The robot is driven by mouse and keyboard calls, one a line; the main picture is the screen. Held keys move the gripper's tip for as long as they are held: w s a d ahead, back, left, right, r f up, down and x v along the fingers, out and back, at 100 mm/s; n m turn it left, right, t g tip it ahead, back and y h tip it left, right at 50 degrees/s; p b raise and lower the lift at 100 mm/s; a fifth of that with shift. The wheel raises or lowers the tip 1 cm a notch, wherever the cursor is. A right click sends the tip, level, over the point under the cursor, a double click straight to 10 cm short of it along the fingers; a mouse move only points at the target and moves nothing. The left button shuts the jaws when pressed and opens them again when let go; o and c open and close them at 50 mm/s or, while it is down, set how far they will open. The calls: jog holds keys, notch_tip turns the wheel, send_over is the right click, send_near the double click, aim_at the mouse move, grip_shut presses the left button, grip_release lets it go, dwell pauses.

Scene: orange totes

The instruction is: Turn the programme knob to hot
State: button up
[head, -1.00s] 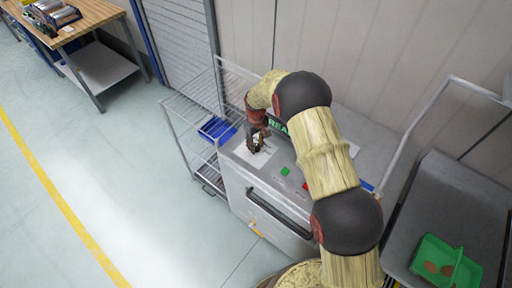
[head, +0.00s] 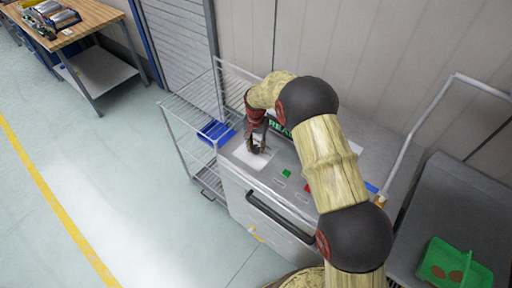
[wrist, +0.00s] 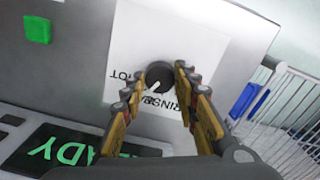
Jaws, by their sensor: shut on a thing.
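The programme knob (wrist: 158,76) is a dark round knob on a white label (wrist: 128,48) on top of a grey machine (head: 232,172). In the wrist view, the fingers of my gripper (wrist: 160,78) lie on either side of the knob and are shut on it. Upside-down print shows on the label: part of "HOT" left of the knob and "RINSE" below it, partly covered by a finger. A light mark on the knob faces the lower part of the label; its exact setting cannot be told. In the head view my gripper (head: 257,147) hides the knob.
A green button (wrist: 37,29) and a "READY" display (wrist: 62,150) are on the panel. A red button (head: 308,188) is partly behind my arm. A wire rack (head: 188,110) with a blue bin (head: 215,131) stands left. A green tote (head: 440,262) lies right.

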aim_at(256, 147)
jog(key=m, duration=0.4)
jog(key=shift+b, duration=0.4)
jog(key=shift+m, duration=2.1)
jog(key=shift+w+r, duration=0.1)
jog(key=o, duration=1.2)
jog(key=shift+c, duration=0.2)
notch_tip(256, 147, up, 12)
